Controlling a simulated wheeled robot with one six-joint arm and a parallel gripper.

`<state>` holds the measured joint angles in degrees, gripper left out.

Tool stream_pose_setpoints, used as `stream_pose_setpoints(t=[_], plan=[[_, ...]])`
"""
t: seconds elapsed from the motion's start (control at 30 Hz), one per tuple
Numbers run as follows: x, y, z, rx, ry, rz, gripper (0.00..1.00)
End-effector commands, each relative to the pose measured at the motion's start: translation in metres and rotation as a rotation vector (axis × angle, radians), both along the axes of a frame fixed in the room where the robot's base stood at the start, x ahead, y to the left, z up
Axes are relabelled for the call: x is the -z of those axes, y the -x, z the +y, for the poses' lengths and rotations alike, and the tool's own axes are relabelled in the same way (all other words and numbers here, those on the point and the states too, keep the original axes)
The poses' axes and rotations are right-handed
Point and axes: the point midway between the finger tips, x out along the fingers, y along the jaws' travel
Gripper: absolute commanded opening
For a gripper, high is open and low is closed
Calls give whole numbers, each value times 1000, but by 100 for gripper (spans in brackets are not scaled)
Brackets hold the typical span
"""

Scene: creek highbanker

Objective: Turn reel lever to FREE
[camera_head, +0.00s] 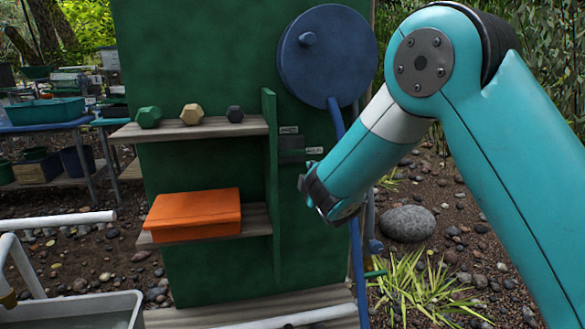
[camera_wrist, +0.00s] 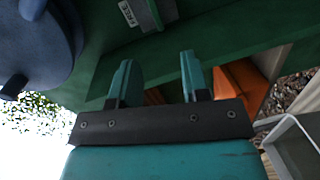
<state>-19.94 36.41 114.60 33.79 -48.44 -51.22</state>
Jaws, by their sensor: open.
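A round blue reel (camera_head: 335,65) with a small knob is on the upper right of the green panel (camera_head: 215,60); a blue hose hangs from it. Below its left side, a small dark lever fitting (camera_head: 291,150) sits by two small label plates.
A green divider (camera_head: 270,185) stands left of the fitting. Shelves left of it hold several nut-shaped pieces (camera_head: 192,114) and an orange box (camera_head: 195,214). A grey tub (camera_head: 75,312) is at lower left. A large stone (camera_head: 407,224) lies to the right.

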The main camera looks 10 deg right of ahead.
Motion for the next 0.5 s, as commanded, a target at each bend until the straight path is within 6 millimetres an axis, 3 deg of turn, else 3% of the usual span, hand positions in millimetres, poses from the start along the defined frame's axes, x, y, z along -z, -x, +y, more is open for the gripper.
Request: stream_pose_setpoints(t=[0.03,0.27,0.5], plan=[[9,-6,3,-17,63,-41,43],[7,-24,6,-41,171,-122,43],[7,-71,6,-39,168,-121,43]])
